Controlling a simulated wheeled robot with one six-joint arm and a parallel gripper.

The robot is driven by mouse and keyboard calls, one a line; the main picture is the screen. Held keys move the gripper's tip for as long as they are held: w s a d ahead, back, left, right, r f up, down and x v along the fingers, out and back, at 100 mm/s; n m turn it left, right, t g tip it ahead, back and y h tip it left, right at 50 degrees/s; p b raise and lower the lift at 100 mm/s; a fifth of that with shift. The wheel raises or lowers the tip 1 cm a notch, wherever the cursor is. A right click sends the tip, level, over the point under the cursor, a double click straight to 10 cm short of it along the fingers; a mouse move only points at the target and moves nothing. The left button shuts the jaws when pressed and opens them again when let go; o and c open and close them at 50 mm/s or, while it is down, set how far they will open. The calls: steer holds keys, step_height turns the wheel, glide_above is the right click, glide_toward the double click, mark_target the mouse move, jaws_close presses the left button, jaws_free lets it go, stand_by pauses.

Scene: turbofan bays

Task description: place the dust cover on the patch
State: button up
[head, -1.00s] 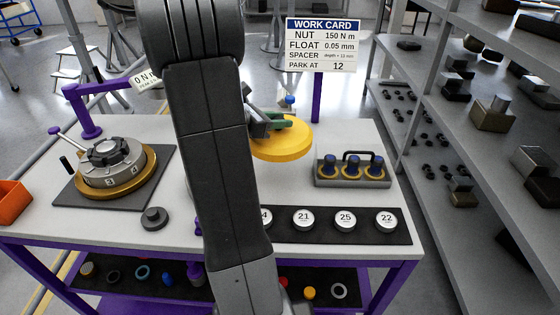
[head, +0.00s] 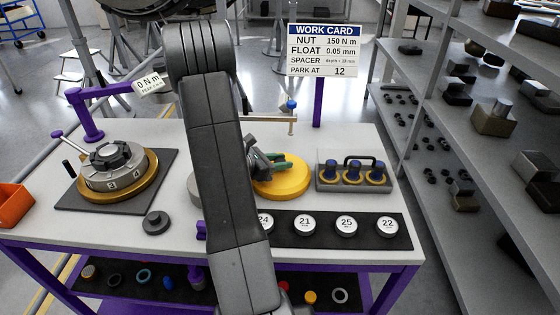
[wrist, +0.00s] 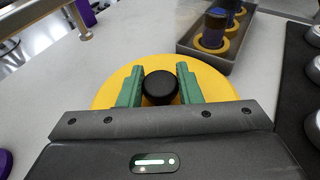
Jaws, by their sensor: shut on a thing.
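The dust cover (head: 283,183) is a round yellow disc with a black knob (wrist: 160,87) on top. My gripper (wrist: 160,80) has green fingers on both sides of the knob and is shut on it. In the head view my gripper (head: 274,162) is above the cover, partly hidden by my arm. The cover is level, low over the white bench or touching it; I cannot tell which. It lies left of the block with blue-topped pieces. I cannot make out the patch; it may be hidden under the cover or behind my arm.
A grey block (head: 354,180) with several blue-topped pieces stands close right of the cover. A black strip with numbered white discs (head: 346,226) lies in front. A small stand with a blue ball (head: 291,105) is behind. A ringed fixture (head: 115,172) stands left.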

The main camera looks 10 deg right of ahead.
steer(key=shift+f, duration=0.15)
steer(key=o, duration=1)
steer(key=shift+r, duration=0.3)
steer(key=b+v, duration=0.1)
steer(key=v, duration=1.1)
steer(key=shift+s+f, duration=0.1)
